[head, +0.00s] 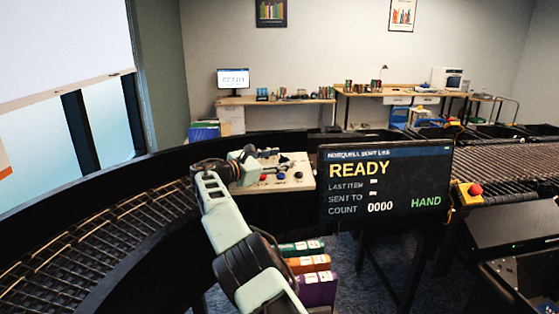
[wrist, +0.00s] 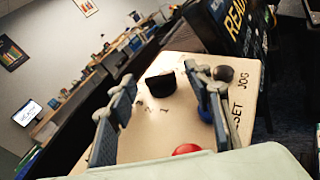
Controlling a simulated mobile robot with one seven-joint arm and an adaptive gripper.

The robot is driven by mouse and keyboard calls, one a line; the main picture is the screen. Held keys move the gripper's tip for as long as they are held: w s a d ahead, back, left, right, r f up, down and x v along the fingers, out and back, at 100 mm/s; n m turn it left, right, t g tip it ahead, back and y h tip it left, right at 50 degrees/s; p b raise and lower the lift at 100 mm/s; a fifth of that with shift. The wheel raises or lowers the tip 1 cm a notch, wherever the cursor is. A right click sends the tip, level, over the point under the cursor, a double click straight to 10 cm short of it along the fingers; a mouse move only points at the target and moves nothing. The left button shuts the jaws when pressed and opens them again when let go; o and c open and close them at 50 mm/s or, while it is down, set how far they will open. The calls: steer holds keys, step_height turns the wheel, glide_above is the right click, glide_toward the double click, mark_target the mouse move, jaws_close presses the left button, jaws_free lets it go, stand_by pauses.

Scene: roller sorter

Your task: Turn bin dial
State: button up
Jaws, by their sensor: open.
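The bin dial (wrist: 161,84) is a black knob on a cream control panel (wrist: 150,130), with small digits printed beside it. My gripper (wrist: 160,77) is open, its two dark pads on either side of the dial in the wrist view. A gap shows between each pad and the dial, and I see no contact. In the head view my gripper (head: 264,154) is over the back of the panel (head: 302,160); the dial cannot be made out clearly there.
A red button (wrist: 186,149), a blue button (wrist: 206,115) and a dark round knob (wrist: 223,74) sit near the right finger. The display (head: 385,185) reads READY and HAND, close right of the panel. A roller conveyor (head: 110,240) curves along the left.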

steer(key=v, duration=1.2)
steer(key=shift+d, duration=0.1)
